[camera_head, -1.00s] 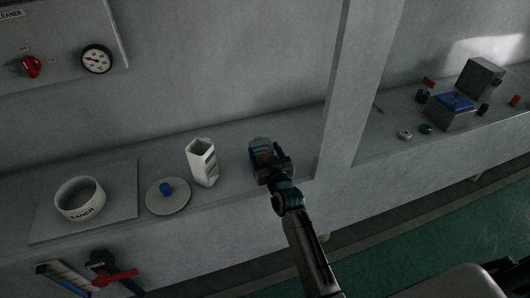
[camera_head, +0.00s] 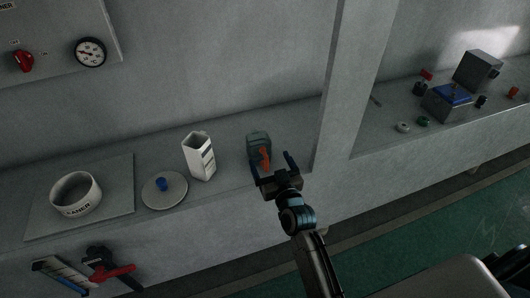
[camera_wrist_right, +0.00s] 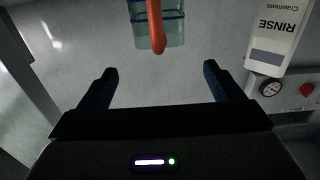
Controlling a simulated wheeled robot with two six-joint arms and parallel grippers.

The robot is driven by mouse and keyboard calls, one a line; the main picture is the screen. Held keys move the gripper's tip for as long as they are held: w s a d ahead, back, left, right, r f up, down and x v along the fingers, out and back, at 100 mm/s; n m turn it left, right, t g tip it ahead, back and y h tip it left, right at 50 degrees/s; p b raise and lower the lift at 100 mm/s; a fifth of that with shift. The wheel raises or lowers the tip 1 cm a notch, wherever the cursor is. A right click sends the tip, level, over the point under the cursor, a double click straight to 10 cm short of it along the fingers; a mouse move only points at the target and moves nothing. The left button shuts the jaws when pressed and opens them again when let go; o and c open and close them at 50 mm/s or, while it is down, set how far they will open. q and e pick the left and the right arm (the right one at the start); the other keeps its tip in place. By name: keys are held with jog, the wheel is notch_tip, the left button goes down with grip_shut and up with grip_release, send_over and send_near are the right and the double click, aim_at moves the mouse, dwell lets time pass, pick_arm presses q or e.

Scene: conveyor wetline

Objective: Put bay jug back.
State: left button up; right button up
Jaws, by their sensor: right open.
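The jug (camera_head: 257,143) is a clear grey-green vessel with an orange handle, standing on the grey ledge left of the pillar. In the right wrist view the jug (camera_wrist_right: 172,30) shows at the top, its orange handle pointing toward my gripper. My right gripper (camera_head: 273,166) is open in front of the jug. In the right wrist view the fingers (camera_wrist_right: 160,80) are wide apart with nothing between them, and the handle's end lies just beyond the fingertips. My left gripper is not in view.
A white carton (camera_head: 199,157) labelled RINSE stands left of the jug. Further left are a round lid (camera_head: 164,195) with a blue knob and a white ring-shaped CLEANER container (camera_head: 76,196). The pillar (camera_head: 340,90) rises to the right. Bare ledge lies between jug and pillar.

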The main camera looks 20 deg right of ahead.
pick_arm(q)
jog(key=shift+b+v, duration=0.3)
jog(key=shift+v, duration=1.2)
pick_arm(e)
jog(key=shift+s, duration=2.15)
jog(key=s+d+f+g, duration=0.2)
jog(key=s+g, duration=0.3)
jog(key=s, duration=0.4)
jog(key=s+d+f+g, duration=0.3)
jog(key=s+f+g, duration=0.2)
jog(key=s, duration=0.3)
jog(key=s+d+f+g+h, duration=0.1)
jog(key=s+d+f+g, duration=0.2)
jog(key=s, duration=0.6)
jog(key=shift+s+f+n+g, duration=0.3)
jog(key=shift+f+g, duration=0.3)
jog(key=shift+g, duration=0.3)
